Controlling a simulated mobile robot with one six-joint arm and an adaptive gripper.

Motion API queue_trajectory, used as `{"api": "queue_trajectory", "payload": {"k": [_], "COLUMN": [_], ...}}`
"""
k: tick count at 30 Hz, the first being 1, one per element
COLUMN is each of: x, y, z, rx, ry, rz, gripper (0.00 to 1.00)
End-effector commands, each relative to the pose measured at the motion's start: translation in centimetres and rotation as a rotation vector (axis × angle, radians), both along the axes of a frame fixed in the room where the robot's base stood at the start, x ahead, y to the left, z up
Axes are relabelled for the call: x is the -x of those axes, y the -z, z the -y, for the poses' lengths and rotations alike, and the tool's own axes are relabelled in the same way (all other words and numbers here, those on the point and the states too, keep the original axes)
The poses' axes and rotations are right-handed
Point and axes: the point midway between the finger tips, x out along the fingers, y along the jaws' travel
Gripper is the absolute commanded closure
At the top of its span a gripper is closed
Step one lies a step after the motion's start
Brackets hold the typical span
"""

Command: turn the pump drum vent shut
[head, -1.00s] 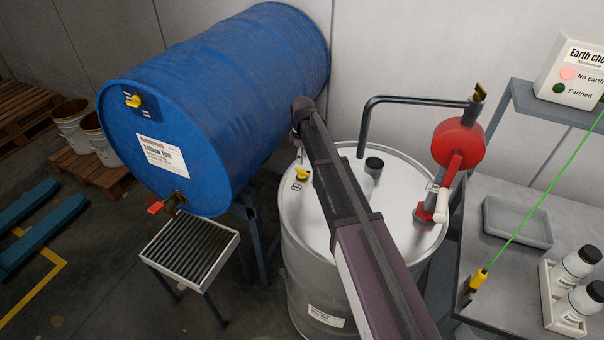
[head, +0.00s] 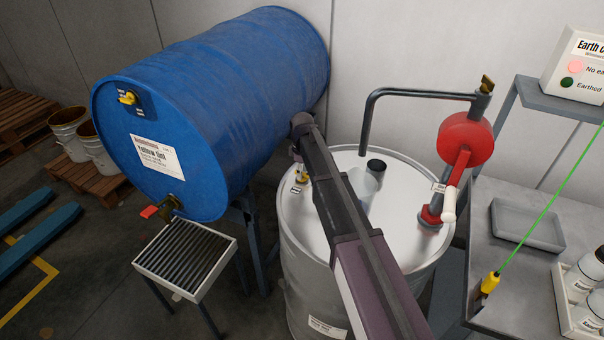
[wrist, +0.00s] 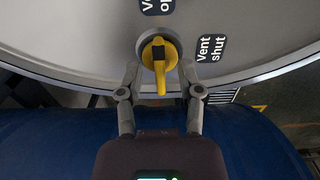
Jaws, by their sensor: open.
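The pump drum (head: 330,250) is the upright silver drum with the red pump on its lid. Its yellow vent handle (head: 302,178) sits near the lid's left edge, partly covered by my gripper (head: 299,163). In the wrist view the vent handle (wrist: 160,62) has its long end pointing down the picture, towards my gripper. The "Vent shut" label (wrist: 211,48) is to its right, and the "Vent open" label (wrist: 157,6) is above, cut off by the frame. My gripper (wrist: 159,70) is open, one finger on each side of the handle; I cannot tell whether either touches it.
A blue drum (head: 210,100) lies on a stand close to the left of the pump drum, with its own yellow vent. The red pump (head: 465,140) and its bent pipe (head: 410,92) stand on the lid's right side. A bench (head: 500,270) is further right.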

Motion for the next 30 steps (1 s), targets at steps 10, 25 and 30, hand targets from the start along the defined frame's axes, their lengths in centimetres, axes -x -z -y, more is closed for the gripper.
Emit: {"api": "queue_trajectory", "payload": {"k": [10,25,30], "x": [0.02,0.06,0.08], "y": [0.0,0.02,0.02], "z": [-0.14,-0.1,-0.08], "rx": [0.0,0.001,0.001], "ry": [-0.001,0.013,0.057], "rz": [0.0,-0.001,-0.001], "gripper": [0.74,1.0,1.0]}}
